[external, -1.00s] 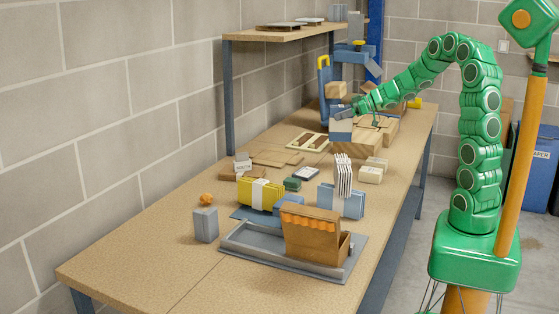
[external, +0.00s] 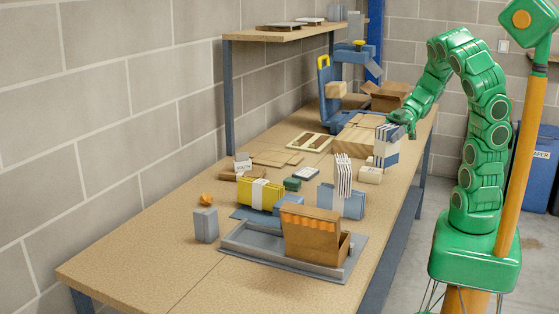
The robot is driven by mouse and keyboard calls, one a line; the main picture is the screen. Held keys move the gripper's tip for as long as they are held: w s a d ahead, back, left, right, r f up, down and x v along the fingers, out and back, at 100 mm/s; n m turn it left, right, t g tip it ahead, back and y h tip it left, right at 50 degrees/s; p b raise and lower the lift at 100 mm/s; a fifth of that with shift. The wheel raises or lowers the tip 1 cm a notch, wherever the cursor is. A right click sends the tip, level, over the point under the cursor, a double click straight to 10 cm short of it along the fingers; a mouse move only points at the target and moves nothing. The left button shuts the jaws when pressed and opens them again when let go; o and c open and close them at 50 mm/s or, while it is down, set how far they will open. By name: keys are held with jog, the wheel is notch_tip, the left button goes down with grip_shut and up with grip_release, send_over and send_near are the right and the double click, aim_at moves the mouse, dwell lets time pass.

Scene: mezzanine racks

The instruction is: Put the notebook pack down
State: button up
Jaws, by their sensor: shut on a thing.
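The notebook pack (external: 386,150), white and blue with a striped look, stands roughly upright on the right side of the workbench. My gripper (external: 396,126) is at its top and shut on it; the fingers are small and partly hidden. The pack's lower end is just behind a small cream block (external: 370,175) and in front of a low wooden box (external: 358,134). I cannot tell whether its bottom touches the bench (external: 190,262).
An open cardboard box (external: 392,92) and a blue stand (external: 332,108) are at the back. A yellow pack (external: 259,194), a blue holder with white sheets (external: 341,202) and a grey tray (external: 250,243) with a brown box (external: 313,240) are nearer. The bench's front left is clear.

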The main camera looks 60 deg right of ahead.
jog(key=w+f, duration=1)
jog(key=f, duration=0.2)
jog(key=shift+w+f+g, duration=0.3)
jog(key=shift+f+g, duration=0.05)
jog(key=shift+g, duration=0.05)
dwell(1.1)
jog(key=shift+d+f, duration=0.1)
jog(key=shift+d, duration=0.05)
jog(key=o, duration=1.4)
jog(key=shift+n, duration=0.3)
